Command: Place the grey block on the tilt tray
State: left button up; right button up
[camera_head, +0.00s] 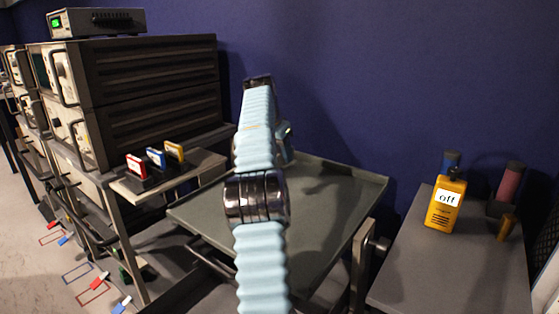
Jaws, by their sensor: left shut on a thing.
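The tilt tray (325,205) is a wide grey tray with a raised rim, in the middle of the head view. It looks slanted, on a metal frame. My left arm rises in front of it and covers its middle. My left gripper (287,150) is mostly hidden behind my light blue forearm, over the back part of the tray. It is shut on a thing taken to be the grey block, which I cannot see. I cannot tell whether that thing touches the tray. My right gripper is not in view.
A rack of dark instruments (155,85) stands at the left. A small shelf (205,162) with red, blue and yellow tags juts out beside the tray. A blue wall is behind.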

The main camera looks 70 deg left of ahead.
pick_arm(q)
jog(key=shift+f+b, duration=0.35)
jog(key=shift+f, duration=0.95)
jog(key=shift+d, duration=0.1)
jog(key=o, duration=1.2)
jog(key=shift+f, duration=0.1)
jog(key=shift+s+r, duration=0.1)
jog(key=shift+r, duration=0.3)
jog(key=p+v, duration=0.1)
jog(key=v, duration=0.6)
